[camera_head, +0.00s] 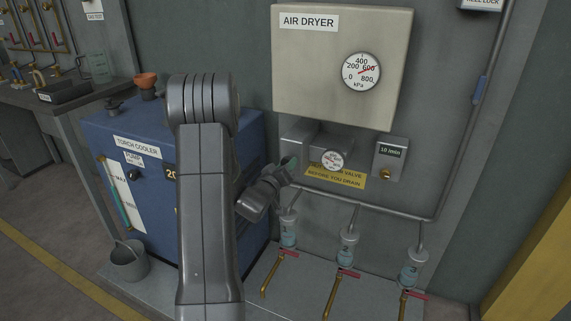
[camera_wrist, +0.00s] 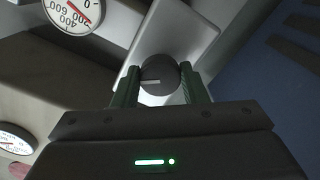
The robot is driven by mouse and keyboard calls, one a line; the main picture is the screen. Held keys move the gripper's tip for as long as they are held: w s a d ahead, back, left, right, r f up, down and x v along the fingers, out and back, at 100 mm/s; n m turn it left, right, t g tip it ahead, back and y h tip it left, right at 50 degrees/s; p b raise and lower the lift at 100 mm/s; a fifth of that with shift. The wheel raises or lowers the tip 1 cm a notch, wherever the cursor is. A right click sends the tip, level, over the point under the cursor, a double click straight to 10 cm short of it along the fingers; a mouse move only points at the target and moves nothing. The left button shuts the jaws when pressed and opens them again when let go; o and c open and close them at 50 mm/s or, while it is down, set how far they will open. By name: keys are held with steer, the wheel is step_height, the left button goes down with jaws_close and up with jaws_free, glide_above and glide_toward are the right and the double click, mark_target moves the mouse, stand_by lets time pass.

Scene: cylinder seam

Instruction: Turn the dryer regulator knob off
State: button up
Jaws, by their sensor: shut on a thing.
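The dryer regulator knob (camera_wrist: 160,73) is a dark round knob with a white line that lies across its left half in the wrist view. It sits on a light grey plate (camera_wrist: 178,38). My gripper (camera_wrist: 160,88) has one green finger on each side of the knob and is shut on it. In the head view my gripper (camera_head: 285,168) is at the left end of the grey unit under the air dryer box (camera_head: 325,100), and I cannot make out the knob there. The dryer gauge (camera_head: 361,72) has a red needle at about 600 kPa.
A small gauge (camera_head: 332,160) and a yellow warning label (camera_head: 345,177) are right of my gripper. A pipe (camera_head: 385,212) with several drain bowls (camera_head: 348,249) and red-handled valves runs below. A blue torch cooler (camera_head: 110,158) stands left, behind my arm.

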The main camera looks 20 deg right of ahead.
steer(key=n+p, duration=0.4)
steer(key=n, duration=0.7)
stand_by(0.6)
steer(key=o, duration=1)
steer(key=shift+s+a, duration=0.1)
steer(key=v, duration=1.3)
steer(key=shift+s+a, duration=0.15)
steer(key=shift+s, duration=0.1)
steer(key=shift+w, duration=0.1)
